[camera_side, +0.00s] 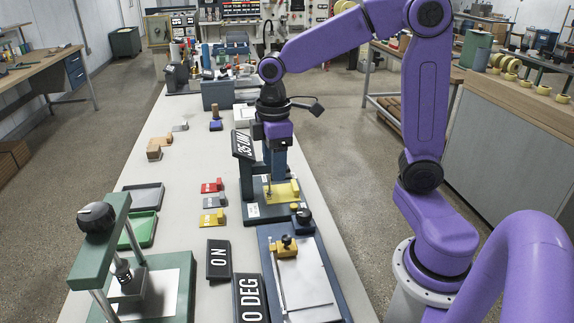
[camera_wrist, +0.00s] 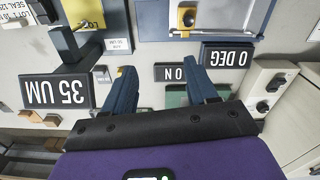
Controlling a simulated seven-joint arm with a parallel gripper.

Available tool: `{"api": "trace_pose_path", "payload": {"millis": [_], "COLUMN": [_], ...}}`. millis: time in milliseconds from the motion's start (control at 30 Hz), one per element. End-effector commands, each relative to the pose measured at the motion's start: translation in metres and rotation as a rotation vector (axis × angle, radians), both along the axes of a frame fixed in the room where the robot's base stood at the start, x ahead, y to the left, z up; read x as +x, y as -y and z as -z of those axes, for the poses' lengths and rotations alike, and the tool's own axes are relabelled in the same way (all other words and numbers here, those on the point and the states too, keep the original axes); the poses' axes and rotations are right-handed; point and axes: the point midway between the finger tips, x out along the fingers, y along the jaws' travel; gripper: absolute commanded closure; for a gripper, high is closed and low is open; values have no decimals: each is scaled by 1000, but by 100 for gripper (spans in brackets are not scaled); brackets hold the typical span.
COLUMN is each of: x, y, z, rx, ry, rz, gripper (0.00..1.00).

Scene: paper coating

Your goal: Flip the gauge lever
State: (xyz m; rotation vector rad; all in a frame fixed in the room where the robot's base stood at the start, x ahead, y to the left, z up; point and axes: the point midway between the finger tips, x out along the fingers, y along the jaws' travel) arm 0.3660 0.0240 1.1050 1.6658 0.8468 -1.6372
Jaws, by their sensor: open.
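The gauge stand (camera_side: 247,180) is a dark blue post with a tilted "35 UM" display (camera_side: 242,145). A yellow block (camera_side: 284,191) sits on its base. I cannot clearly make out the lever. In the wrist view the display (camera_wrist: 57,91) is left of my gripper (camera_wrist: 163,78), and the yellow block (camera_wrist: 83,12) is at the top left. My gripper's dark blue fingers are apart with nothing visible between them. In the side view my gripper (camera_side: 275,170) points down close to the gauge, partly blending with it; contact is unclear.
The "ON" sign (camera_side: 218,260) and "0 DEG" sign (camera_side: 251,299) stand at the front. A blue-framed plate (camera_side: 308,280) lies beside them. A green press (camera_side: 103,235) is front left. Red, grey and yellow blocks (camera_side: 212,217) are left of the gauge. Bare white table (camera_side: 180,235) lies between.

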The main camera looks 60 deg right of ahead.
Motion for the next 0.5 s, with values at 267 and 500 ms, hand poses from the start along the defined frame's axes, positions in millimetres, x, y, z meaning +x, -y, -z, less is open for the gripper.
{"api": "trace_pose_path", "payload": {"millis": [267, 500], "x": [85, 124], "y": [87, 183], "z": [-1, 4], "rx": [-6, -6], "ry": [-7, -13], "rz": [81, 137], "gripper": [43, 43]}}
